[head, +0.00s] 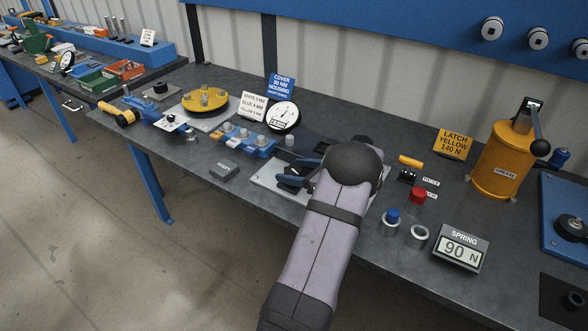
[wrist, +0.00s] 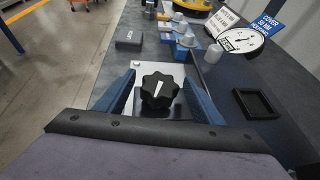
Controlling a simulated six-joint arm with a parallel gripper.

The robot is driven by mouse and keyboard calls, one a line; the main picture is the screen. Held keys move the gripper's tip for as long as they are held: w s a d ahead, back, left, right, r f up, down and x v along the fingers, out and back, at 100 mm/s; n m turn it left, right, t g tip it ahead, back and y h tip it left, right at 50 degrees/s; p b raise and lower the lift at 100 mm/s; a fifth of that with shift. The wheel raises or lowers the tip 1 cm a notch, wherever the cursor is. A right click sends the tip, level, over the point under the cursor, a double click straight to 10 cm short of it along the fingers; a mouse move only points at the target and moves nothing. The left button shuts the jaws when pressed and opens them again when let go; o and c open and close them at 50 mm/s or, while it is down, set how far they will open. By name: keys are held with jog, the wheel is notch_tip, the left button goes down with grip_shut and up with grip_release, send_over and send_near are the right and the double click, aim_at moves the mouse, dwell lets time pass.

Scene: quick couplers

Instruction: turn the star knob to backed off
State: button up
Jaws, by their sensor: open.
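The star knob (wrist: 158,91) is black and lobed, with a white pointer line on its top, and sits on a light plate (wrist: 180,73). In the wrist view my gripper (wrist: 160,84) is open, with one blue finger on each side of the knob. A gap shows between the fingers and the knob, though I cannot tell their height relative to it. In the head view my gripper (head: 292,180) is over the light plate (head: 268,180), and my arm hides much of the plate. The knob (head: 291,184) shows only partly there as a dark shape.
A small grey block (head: 223,171) lies left of the plate. A blue coupler block (head: 245,138) and a round dial gauge (head: 285,116) stand behind. A square black tray (wrist: 257,104) is to the right in the wrist view. A spring display (head: 460,248) stands at the right.

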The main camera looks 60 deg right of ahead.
jog(key=c, duration=1)
jog(key=shift+c, duration=0.2)
jog(key=shift+n+y, duration=0.3)
jog(key=shift+w+d+f+n+y+b, duration=0.1)
jog(key=shift+n+y+b, duration=0.45)
jog(key=shift+n+y, duration=1)
jog(key=shift+y, duration=0.35)
jog(key=shift+n+g+y+b, duration=0.6)
jog(key=shift+n+y+b, duration=0.4)
jog(key=shift+n+y, duration=0.3)
jog(key=o, duration=1)
